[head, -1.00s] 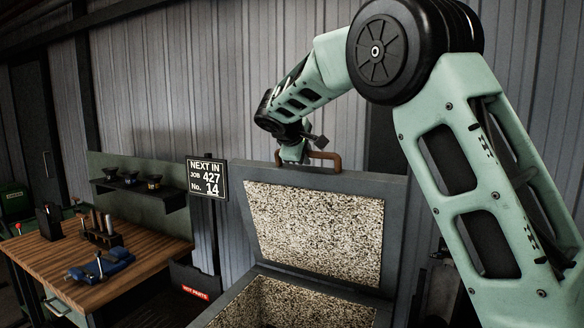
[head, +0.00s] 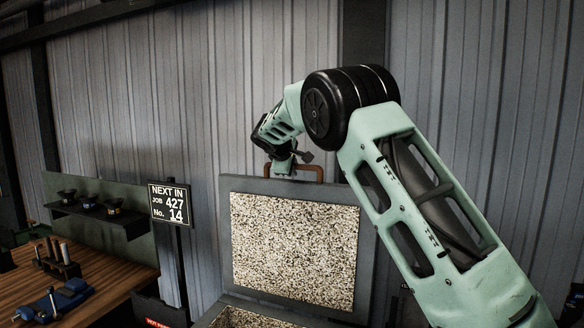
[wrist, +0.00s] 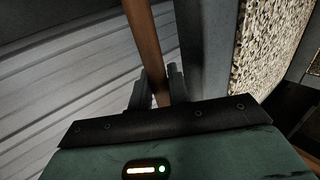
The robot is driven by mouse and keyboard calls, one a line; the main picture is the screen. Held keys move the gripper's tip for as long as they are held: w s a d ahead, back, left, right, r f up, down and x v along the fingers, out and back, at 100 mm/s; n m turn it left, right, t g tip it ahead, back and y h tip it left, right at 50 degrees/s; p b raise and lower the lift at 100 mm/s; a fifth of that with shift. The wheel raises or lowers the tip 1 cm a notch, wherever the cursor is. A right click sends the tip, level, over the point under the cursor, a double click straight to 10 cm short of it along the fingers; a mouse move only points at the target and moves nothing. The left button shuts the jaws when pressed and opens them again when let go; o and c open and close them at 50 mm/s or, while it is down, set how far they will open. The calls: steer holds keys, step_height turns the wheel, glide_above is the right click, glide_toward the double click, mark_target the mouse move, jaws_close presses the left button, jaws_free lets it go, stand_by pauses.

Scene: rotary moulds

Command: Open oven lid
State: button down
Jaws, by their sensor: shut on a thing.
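The oven lid (head: 293,248) stands raised, nearly upright, with its speckled lining facing me in the head view. The lining's edge also shows at the right of the wrist view (wrist: 268,50). A brown bar handle (head: 319,170) rises from the lid's top edge. My gripper (head: 283,168) is at the left part of this handle. In the wrist view my gripper (wrist: 158,88) has its two fingers on either side of the handle bar (wrist: 143,40), shut on it. The oven body (head: 240,318) shows only at the bottom of the head view, with its speckled inside partly visible.
A sign on a post (head: 170,204) stands left of the lid. A wooden bench (head: 100,275) with a blue vise (head: 55,303) is at the lower left, below a shelf with dark cups (head: 90,203). A corrugated wall (head: 200,110) is close behind the lid.

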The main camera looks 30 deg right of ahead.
steer(key=c, duration=1.4)
jaws_free()
steer(key=b+v, duration=0.7)
steer(key=v, duration=1)
steer(key=shift+s+a, duration=0.2)
